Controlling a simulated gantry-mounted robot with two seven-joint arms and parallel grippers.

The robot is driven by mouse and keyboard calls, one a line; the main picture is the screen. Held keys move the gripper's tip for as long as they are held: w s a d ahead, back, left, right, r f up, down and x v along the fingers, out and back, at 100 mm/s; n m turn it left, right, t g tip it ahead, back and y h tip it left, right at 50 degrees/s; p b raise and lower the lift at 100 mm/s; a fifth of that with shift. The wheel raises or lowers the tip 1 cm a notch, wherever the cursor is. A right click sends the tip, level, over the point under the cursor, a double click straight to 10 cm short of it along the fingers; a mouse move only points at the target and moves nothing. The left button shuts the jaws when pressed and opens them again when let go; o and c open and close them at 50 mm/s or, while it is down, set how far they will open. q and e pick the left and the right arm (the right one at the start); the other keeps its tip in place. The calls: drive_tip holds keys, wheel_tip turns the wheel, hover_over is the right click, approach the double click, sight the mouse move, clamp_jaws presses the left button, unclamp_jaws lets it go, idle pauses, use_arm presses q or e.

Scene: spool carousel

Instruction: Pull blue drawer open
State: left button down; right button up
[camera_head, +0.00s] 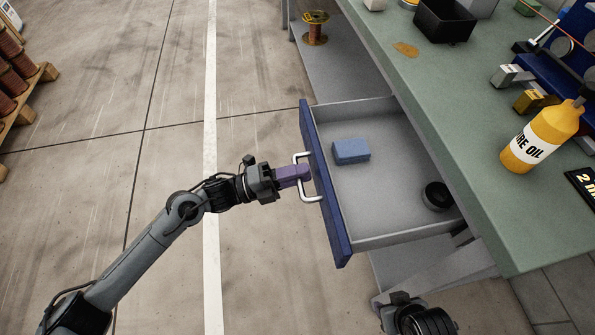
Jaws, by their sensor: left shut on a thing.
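The drawer with a blue front (327,190) stands pulled out from under the green workbench, its grey inside open to view. A silver U-shaped handle (301,160) sticks out from its front. My left gripper (302,173) reaches in from the left, with its purple fingers shut on the handle. A blue block (351,151) lies in the drawer near its front, and a round black thing (437,196) lies near its right side.
The green workbench top (455,130) carries a yellow oil bottle (541,137), a black bin (444,20) and small metal parts. A copper spool (315,28) stands on the shelf below. The floor left of the drawer is clear, with a pallet of spools (22,85) at far left.

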use_arm(q)
drive_tip(key=c, duration=1.2)
unclamp_jaws()
drive_tip(key=shift+p+v, duration=1.45)
drive_tip(key=shift+v, duration=4)
